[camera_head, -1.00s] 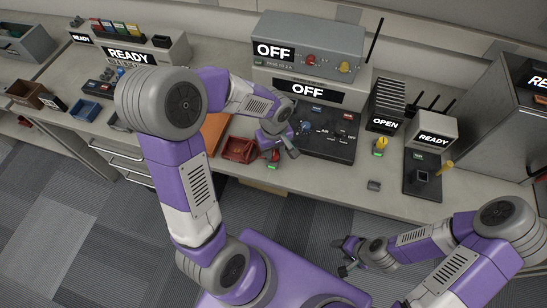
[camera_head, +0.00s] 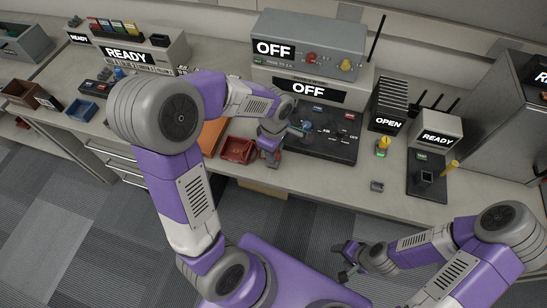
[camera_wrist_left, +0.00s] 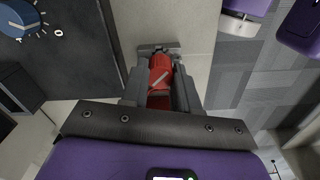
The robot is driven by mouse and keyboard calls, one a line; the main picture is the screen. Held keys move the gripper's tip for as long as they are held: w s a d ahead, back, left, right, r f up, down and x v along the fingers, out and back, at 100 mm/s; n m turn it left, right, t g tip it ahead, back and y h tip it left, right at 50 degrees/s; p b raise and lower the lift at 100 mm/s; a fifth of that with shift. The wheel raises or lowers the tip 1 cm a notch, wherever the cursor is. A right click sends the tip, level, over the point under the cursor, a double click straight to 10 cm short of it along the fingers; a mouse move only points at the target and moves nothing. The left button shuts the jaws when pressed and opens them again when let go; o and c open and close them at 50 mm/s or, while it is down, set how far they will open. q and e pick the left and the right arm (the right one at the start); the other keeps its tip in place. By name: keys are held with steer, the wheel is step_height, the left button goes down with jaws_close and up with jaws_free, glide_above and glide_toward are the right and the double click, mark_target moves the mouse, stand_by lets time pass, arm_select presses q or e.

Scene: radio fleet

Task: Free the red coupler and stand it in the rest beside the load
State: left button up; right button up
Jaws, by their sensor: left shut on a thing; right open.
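The red coupler (camera_wrist_left: 160,75) shows between the fingers of my left gripper (camera_wrist_left: 160,92) in the left wrist view. The fingers are shut on it, one on each side. In the head view my left gripper (camera_head: 271,160) is at the counter's front edge, between the red tray and the dark control panel, and largely hides the coupler. The finned load (camera_head: 388,98) marked OPEN stands right of the panel, with a yellow coupler (camera_head: 383,144) in front. A small grey holder (camera_head: 377,186), possibly the rest, sits nearer the front edge. My right gripper (camera_head: 345,260) is open and empty, low before the counter.
A red tray (camera_head: 238,150) lies left of my left gripper. The control panel (camera_head: 320,130) with knobs stands close on its right. A READY unit (camera_head: 435,140) stands further right. The counter around the grey holder is clear.

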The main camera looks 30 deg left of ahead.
arm_select(q)
steer(key=shift+f, duration=0.15)
steer(key=n, duration=0.2)
steer(key=shift+s+n, duration=0.1)
steer(key=shift+n, duration=1.3)
steer(key=shift+n, duration=0.4)
steer(key=n, duration=0.3)
steer(key=shift+f+n, duration=0.1)
steer(key=shift+n, duration=0.2)
